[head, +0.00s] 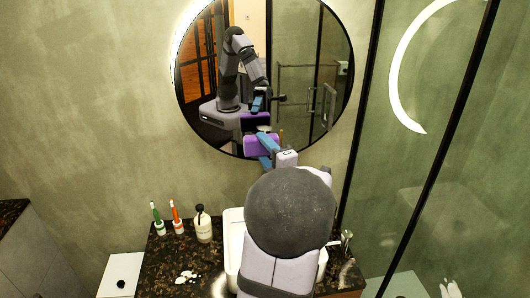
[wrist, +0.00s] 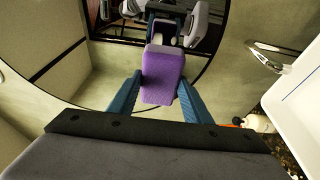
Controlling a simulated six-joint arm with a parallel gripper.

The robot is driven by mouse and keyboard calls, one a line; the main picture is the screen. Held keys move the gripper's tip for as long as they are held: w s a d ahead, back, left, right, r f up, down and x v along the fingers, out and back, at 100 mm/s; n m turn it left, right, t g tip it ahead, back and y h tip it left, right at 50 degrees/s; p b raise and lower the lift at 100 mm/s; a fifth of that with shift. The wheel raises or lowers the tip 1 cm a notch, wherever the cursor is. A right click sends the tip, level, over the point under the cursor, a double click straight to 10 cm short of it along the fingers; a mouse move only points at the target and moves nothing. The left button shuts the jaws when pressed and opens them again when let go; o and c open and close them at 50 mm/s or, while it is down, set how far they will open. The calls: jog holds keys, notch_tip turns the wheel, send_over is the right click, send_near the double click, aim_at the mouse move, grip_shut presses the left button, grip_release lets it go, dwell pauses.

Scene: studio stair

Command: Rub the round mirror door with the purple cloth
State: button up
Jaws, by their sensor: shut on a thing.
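The round mirror door (head: 300,50) hangs on the wall behind the washstand, its left rim lit. The purple cloth (head: 256,147) is a thick block near the mirror's lower edge, with its reflection just above it. My gripper (head: 268,151), with blue fingers, is shut on the cloth. In the wrist view the cloth (wrist: 163,76) sits between the two fingertips, and the mirror (wrist: 105,78) fills the upper middle with my arm's reflection. I cannot tell whether the cloth touches the glass. My arm hides part of the basin in the head view.
A white basin (head: 233,240) stands on the dark speckled counter (head: 160,262). A soap bottle (head: 203,224), an orange toothbrush (head: 175,215) and a green toothbrush (head: 156,216) stand left of it. A dark-framed glass panel (head: 420,170) closes off the right. The wall left of the mirror is clear.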

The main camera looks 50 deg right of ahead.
jog(key=shift+w+d+p, duration=0.4)
jog(key=shift+w+d, duration=0.95)
jog(key=shift+w+d, duration=0.7)
jog(key=shift+s, duration=0.1)
dwell(0.4)
jog(key=shift+s+d+b, duration=0.4)
jog(key=shift+s+d, duration=0.9)
jog(key=shift+s, duration=0.15)
jog(key=shift+w+d+b, duration=0.1)
jog(key=shift+w+b, duration=0.05)
jog(key=shift+b, duration=0.2)
jog(key=shift+w+a+r+b, duration=0.1)
jog(key=shift+w+a+b, duration=1.15)
jog(key=shift+w+a, duration=0.2)
jog(key=shift+s, duration=0.1)
